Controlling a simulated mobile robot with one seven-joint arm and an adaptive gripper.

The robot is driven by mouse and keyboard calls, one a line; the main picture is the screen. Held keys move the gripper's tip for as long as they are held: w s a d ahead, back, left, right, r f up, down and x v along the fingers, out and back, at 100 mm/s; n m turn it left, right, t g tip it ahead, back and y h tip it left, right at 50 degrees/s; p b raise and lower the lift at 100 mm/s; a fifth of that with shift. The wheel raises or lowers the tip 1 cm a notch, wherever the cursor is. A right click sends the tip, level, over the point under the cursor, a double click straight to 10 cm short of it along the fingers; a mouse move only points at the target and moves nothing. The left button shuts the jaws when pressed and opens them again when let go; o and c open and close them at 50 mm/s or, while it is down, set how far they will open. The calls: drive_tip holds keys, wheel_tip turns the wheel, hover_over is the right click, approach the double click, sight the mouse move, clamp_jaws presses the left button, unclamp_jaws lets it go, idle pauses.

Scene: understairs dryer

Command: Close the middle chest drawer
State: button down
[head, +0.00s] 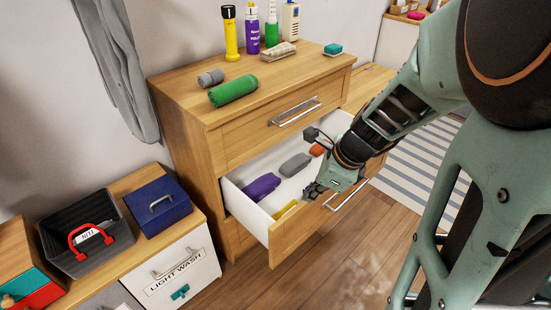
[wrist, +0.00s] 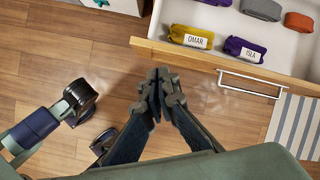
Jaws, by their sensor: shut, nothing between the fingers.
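The middle chest drawer (head: 290,236) is pulled out of the wooden chest (head: 190,150), with its white inside showing. In the wrist view its wooden front edge (wrist: 185,56) runs across the top, with a bar handle (wrist: 248,85) on the outside. My gripper (wrist: 157,88) is shut and empty. In the wrist view its tips are just outside the drawer front, over the floor, left of the handle. In the head view my gripper (head: 316,189) overlaps the drawer's front edge. I cannot tell whether it touches.
Rolled cloths lie in the drawer: purple (head: 261,187), grey (head: 295,164), orange (head: 317,150) and yellow (head: 285,210). The upper drawer (head: 245,137) is shut. Bottles and rolls stand on the chest top. A low cabinet (head: 180,277) is at left. Wood floor (head: 350,260) is clear in front.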

wheel_tip(320, 180, down, 6)
drive_tip(key=s+d+r+m+b, duration=0.1)
drive_tip(key=s+d+m+b, duration=0.1)
drive_tip(key=m, duration=0.3)
drive_tip(key=b, duration=0.5)
approach(295, 220)
drive_tip(key=shift+a+f, duration=1.6)
drive_tip(key=shift+f, duration=0.7)
drive_tip(key=shift+s+m, duration=0.3)
drive_tip(key=shift+s, duration=0.05)
